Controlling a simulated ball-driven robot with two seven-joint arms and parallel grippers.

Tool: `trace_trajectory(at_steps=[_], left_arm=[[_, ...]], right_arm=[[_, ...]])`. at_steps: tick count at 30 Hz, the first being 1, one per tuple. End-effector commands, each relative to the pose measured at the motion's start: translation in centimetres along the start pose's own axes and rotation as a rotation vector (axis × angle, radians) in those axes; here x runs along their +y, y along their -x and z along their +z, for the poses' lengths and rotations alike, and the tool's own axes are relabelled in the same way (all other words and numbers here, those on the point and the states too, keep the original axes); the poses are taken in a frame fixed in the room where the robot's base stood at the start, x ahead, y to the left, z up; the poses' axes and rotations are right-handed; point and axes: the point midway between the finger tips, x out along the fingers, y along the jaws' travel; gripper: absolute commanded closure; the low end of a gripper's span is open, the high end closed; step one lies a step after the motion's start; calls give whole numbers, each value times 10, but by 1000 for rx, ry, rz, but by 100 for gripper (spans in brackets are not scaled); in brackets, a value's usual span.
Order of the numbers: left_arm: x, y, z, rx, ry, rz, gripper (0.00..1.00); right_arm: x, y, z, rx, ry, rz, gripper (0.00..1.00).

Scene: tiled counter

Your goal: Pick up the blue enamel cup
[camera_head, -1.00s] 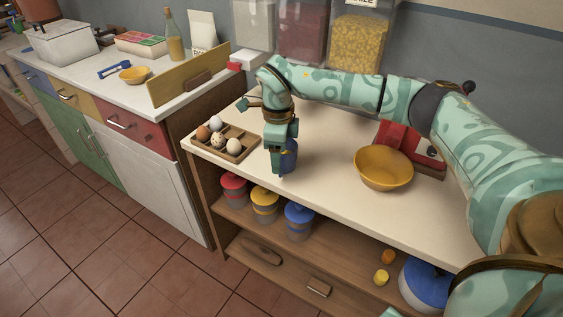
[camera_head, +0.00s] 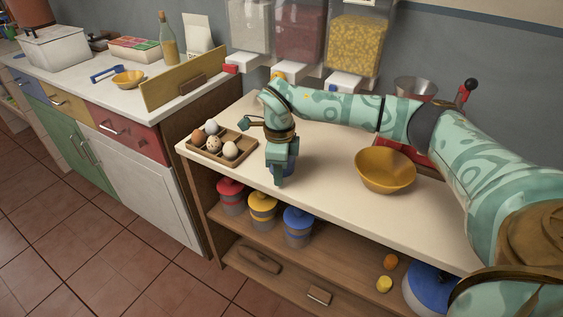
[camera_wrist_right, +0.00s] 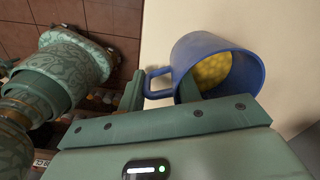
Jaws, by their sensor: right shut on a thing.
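The blue enamel cup (camera_wrist_right: 196,50) is close in the right wrist view, its mouth toward the camera and yellow bits (camera_wrist_right: 213,70) inside. Its handle (camera_wrist_right: 157,84) lies between the two fingers of my right gripper (camera_wrist_right: 158,92), one finger overlapping the cup's near rim. In the head view the cup (camera_head: 291,166) is mostly hidden behind my right gripper (camera_head: 279,181), which points down over the counter and is shut on it. I cannot tell whether the cup still touches the counter. My left gripper is not in view.
An egg tray (camera_head: 213,147) stands left of the gripper. A yellow bowl (camera_head: 385,172) is to the right, with a red object (camera_head: 419,154) behind it. Dispensers (camera_head: 357,45) hang at the back. Lidded jars (camera_head: 298,227) stand on the shelf below. The counter between gripper and bowl is clear.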

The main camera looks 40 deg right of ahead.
Motion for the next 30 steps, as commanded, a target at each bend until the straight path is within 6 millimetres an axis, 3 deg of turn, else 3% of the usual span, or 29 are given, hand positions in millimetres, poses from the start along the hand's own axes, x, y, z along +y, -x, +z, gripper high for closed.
trace_trajectory(at_steps=[10, 16, 24, 30], left_arm=[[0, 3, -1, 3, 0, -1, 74], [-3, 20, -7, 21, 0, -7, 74], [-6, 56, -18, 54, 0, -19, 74], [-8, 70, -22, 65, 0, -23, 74]], right_arm=[[2, 3, -1, 5, 1, 7, 100], [1, 37, 0, 0, 0, 1, 100], [55, 104, -12, -3, 6, -2, 100], [106, 120, -23, 1, 5, 2, 100]])
